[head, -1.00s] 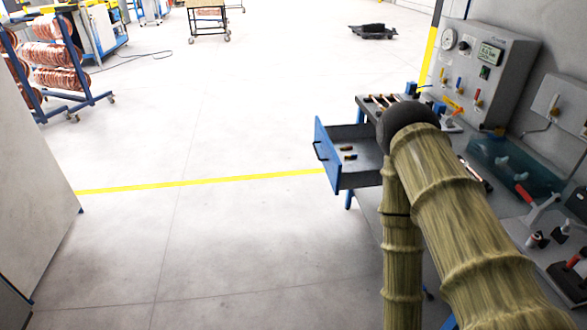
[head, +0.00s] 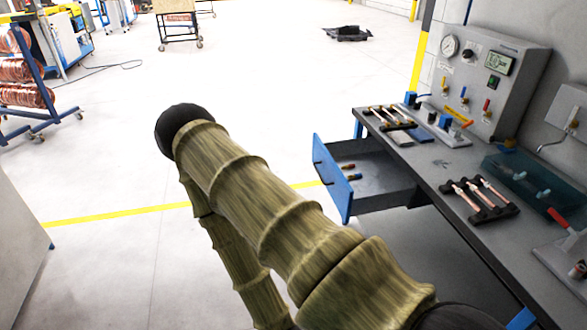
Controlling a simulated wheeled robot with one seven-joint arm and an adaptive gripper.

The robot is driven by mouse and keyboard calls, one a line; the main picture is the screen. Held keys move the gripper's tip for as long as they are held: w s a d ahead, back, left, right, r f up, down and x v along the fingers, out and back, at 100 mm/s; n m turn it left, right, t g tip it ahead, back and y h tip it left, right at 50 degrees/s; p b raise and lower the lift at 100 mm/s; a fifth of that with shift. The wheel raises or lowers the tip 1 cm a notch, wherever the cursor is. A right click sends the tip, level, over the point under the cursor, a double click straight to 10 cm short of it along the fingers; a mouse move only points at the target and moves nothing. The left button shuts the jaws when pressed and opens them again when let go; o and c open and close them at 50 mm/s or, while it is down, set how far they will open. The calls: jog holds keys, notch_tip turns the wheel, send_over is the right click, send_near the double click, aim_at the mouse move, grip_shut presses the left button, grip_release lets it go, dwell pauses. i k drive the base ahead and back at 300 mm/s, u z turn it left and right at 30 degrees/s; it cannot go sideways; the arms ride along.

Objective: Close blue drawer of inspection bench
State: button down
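The blue drawer (head: 331,181) of the inspection bench (head: 440,166) stands pulled out to the left of the bench in the head view. Its blue front has a dark handle (head: 319,172) on the left side. My gripper does not show.
On the bench top are a rack with copper pieces (head: 480,198), a teal transparent tray (head: 533,184) and a gauge panel (head: 492,75). A white cabinet (head: 20,225) stands at the left edge. Open floor lies left of the drawer, with a yellow line across it.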

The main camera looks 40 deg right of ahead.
aim_at(384, 185)
jog(key=i, duration=0.7)
jog(key=z, duration=0.75)
jog(key=i, duration=0.5)
jog(key=z, duration=0.4)
